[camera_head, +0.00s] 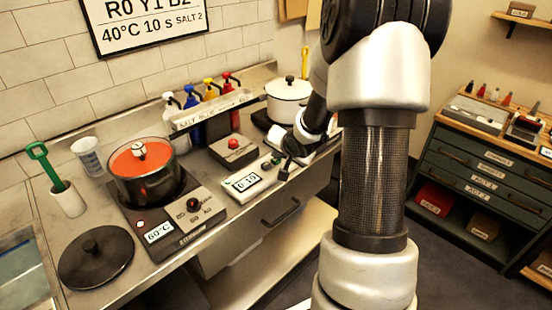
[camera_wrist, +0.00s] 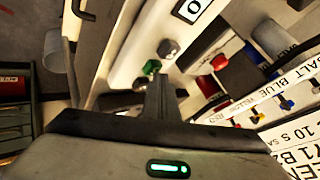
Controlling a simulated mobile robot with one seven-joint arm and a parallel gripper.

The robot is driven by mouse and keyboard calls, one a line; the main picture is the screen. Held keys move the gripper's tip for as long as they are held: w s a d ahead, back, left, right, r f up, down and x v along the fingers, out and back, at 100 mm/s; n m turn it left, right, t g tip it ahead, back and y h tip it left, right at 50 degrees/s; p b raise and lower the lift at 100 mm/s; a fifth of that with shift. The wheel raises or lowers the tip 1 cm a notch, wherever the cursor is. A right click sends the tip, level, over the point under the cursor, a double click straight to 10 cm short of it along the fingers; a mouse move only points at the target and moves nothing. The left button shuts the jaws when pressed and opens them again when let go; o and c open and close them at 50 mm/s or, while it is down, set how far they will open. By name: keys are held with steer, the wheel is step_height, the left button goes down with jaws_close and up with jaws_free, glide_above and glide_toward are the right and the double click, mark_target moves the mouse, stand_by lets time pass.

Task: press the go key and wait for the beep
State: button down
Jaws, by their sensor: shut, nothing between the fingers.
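The timer (camera_head: 243,182) is a pale box on the counter's front part, with a display that seems to read 0:10. My gripper (camera_head: 286,166) is shut and empty at the timer's right end. In the wrist view my fingertips (camera_wrist: 158,80) are right by the green key. I cannot tell whether they touch it.
An orange-topped pot (camera_head: 142,165) stands on a hotplate reading 60°C, left of the timer. A box with a red button (camera_head: 233,150) is behind the timer. A white pot (camera_head: 288,98) and several coloured bottles stand farther back. A dark lid (camera_head: 96,258) lies front left.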

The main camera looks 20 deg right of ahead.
steer(key=shift+r+p, duration=0.85)
steer(key=shift+p, duration=0.1)
step_height(320, 180, up, 5)
steer(key=p, duration=0.5)
stand_by(0.5)
step_height(320, 180, up, 6)
steer(key=n+g+h, duration=0.1)
steer(key=n, duration=0.1)
glide_above(277, 162)
steer(key=s+a, duration=0.1)
steer(key=s, duration=0.3)
steer(key=s+a+r+n+g+h+p, duration=0.1)
steer(key=s+a+r+n, duration=0.1)
steer(key=s+a+r, duration=0.35)
steer(key=s+a+r+n+y, duration=0.1)
steer(key=s+a+r+n, duration=0.2)
steer(key=s, duration=0.7)
steer(key=s+a+r+n+g+y+p, duration=0.1)
steer(key=s+a+r+n, duration=0.1)
steer(key=s+a+r, duration=0.4)
steer(key=s+a, duration=0.1)
steer(key=s, duration=0.3)
steer(key=shift+s+r+n+g+y, duration=0.3)
steer(key=shift+s+r+n, duration=0.1)
